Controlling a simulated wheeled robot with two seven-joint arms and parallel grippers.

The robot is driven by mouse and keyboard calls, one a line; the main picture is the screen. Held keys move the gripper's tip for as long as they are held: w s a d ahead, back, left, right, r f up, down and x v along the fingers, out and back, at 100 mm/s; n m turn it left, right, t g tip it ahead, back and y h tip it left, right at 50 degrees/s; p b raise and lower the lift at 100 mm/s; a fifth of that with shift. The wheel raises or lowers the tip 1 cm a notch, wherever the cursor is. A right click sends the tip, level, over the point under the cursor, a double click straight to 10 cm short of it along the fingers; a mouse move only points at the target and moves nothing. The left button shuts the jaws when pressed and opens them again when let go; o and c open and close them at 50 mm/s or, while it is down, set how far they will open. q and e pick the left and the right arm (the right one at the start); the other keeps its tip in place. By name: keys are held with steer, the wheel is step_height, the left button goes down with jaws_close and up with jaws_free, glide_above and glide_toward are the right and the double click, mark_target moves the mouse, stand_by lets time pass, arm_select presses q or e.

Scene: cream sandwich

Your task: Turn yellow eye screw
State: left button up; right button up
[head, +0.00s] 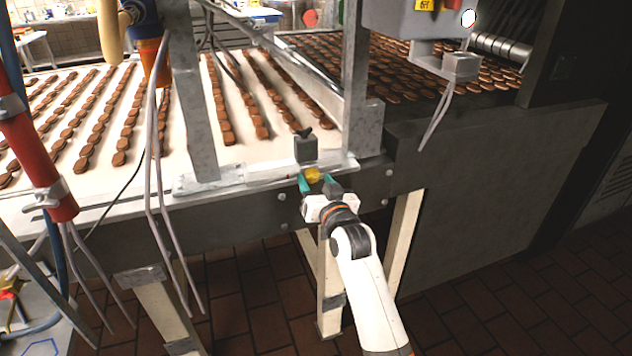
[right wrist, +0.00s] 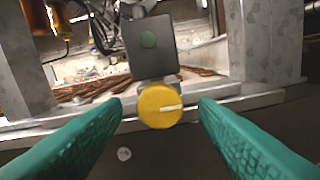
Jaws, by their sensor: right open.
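The yellow eye screw (head: 312,174) is a round yellow knob on the edge of the conveyor frame in the head view. In the right wrist view the yellow knob (right wrist: 160,106) faces me, with a pale, nearly level line running from its middle to its right side. My right gripper (head: 319,184) is open at the knob. Its teal fingers (right wrist: 160,112) stand apart to the left and right of the knob, with a gap on each side in the wrist view. A dark grey block (right wrist: 151,47) with a green dot sits just above the knob. My left gripper is not in view.
The conveyor (head: 285,140) carries rows of brown cookies behind the frame. Metal posts (head: 193,100) rise on both sides of the knob. A red pipe (head: 35,150) and hanging cables stand at the left. A dark machine housing (head: 480,190) fills the right.

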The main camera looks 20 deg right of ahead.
steer(key=shift+w, duration=0.35)
steer(key=c, duration=1)
